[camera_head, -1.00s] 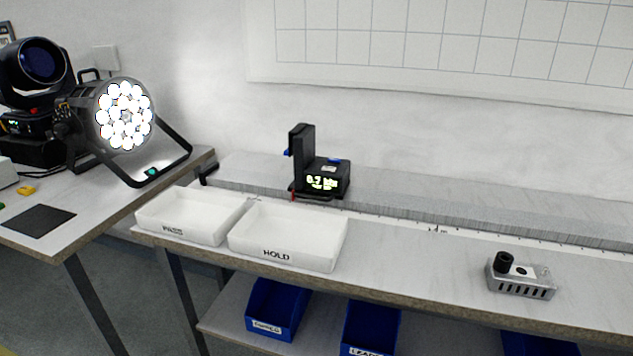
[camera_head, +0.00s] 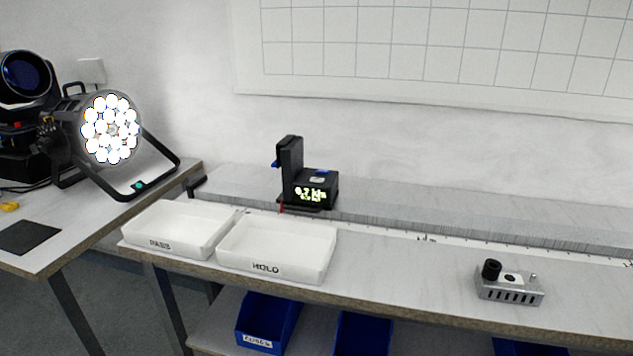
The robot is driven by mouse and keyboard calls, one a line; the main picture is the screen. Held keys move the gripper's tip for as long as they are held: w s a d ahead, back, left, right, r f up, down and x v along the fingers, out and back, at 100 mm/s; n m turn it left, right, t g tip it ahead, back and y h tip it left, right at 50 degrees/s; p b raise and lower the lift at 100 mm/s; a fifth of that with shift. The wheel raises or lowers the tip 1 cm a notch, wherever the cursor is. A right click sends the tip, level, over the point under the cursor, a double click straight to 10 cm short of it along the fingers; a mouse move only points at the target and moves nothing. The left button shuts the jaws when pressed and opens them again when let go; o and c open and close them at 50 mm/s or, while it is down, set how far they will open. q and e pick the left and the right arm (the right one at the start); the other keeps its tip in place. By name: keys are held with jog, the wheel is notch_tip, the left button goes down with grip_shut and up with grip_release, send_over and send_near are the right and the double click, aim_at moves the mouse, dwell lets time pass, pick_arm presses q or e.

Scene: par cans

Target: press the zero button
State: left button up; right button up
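A small black meter (camera_head: 316,190) with a lit green-yellow display stands on the bench near the raised back ledge. The display seems to read about 0.7 with a unit too blurred to be sure of. An upright black block (camera_head: 290,168) stands at its left side. A blue part (camera_head: 323,171) and a small pale patch show on the meter's top; I cannot tell which one is the zero button. Neither of my grippers is in view.
White trays marked PASS (camera_head: 178,228) and HOLD (camera_head: 277,247) stand in front of the meter. A metal bracket with a black knob (camera_head: 509,283) sits at the right. A lit par can (camera_head: 110,130) stands on the left table. Blue bins (camera_head: 267,320) are below.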

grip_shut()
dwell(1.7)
